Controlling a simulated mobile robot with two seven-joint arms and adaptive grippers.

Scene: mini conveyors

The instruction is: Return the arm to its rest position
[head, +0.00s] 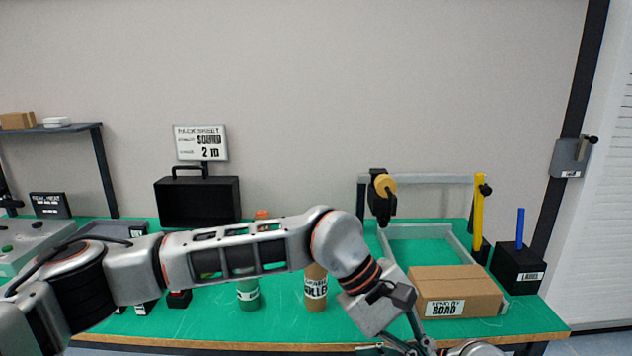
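My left arm (245,256) comes in from the left and reaches across the front of the bench, elbow bent down to the right. My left gripper (425,347) is at the bottom edge of the head view, partly cut off, near the bench's front edge. Its fingers are not clear enough to tell open from shut, and I cannot see anything held. My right gripper is not in view.
The green bench (225,327) holds a labelled cardboard box (456,290), a brown roller (316,285), a green bottle (248,293), a black block with a blue rod (517,268) and a tape dispenser (381,195). A black case (197,202) stands behind. My arm partly hides the middle items.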

